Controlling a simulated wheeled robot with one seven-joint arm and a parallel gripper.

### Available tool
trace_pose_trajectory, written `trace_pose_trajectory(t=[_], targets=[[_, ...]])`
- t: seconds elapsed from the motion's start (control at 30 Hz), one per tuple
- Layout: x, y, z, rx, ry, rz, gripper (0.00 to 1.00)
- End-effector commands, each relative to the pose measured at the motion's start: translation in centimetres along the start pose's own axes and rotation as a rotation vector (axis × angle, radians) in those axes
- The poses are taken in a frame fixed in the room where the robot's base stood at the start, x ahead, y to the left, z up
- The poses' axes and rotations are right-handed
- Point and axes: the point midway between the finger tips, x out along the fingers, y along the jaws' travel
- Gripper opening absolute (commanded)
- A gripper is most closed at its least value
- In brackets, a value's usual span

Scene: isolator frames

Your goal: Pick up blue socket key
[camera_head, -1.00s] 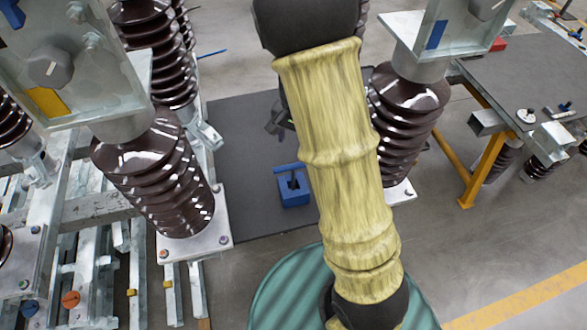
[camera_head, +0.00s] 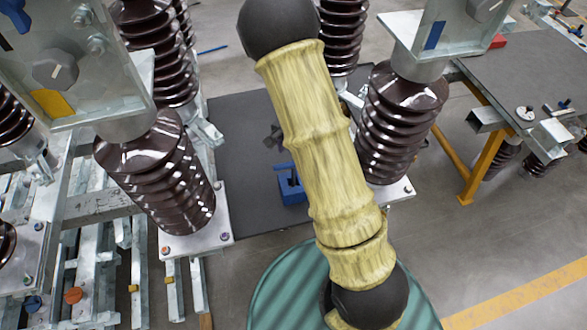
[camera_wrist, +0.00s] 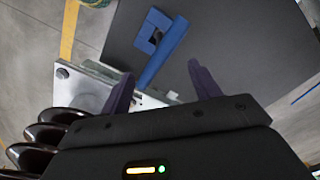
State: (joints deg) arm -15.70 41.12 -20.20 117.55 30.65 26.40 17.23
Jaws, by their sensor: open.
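A long blue bar, which looks like the blue socket key (camera_wrist: 166,52), runs along a slotted blue block (camera_wrist: 152,22) on the dark grey mat in the wrist view. Whether it rests on or in the block is unclear. In the head view the blue block (camera_head: 292,190) sits on the mat between the brown insulators, partly hidden by my arm. My gripper (camera_wrist: 160,69) is open and empty, its two dark fingers apart. The bar's near end shows between the fingertips in the picture, with no contact visible. In the head view, part of my gripper (camera_head: 274,137) shows beyond the block.
Brown ribbed insulators stand left (camera_head: 165,180) and right (camera_head: 400,120) of the mat (camera_head: 232,130), on metal base plates. A grey table (camera_head: 530,75) with a yellow frame stands at the right. The mat around the block is mostly clear.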

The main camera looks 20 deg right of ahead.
Motion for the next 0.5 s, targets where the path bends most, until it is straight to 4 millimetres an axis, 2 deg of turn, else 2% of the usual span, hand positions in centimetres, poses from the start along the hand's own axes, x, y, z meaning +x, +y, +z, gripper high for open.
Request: trace_pose_trajectory(t=[0.1,0.23,0.33,0.5], targets=[[2.1,0.1,0.1,0.001,-0.004,0.004,0.62],[4.0,0.0,0.0,0.000,-0.002,0.002,0.62],[4.7,0.0,0.0,0.002,-0.001,0.000,0.62],[4.8,0.0,0.0,0.000,0.000,-0.001,0.62]])
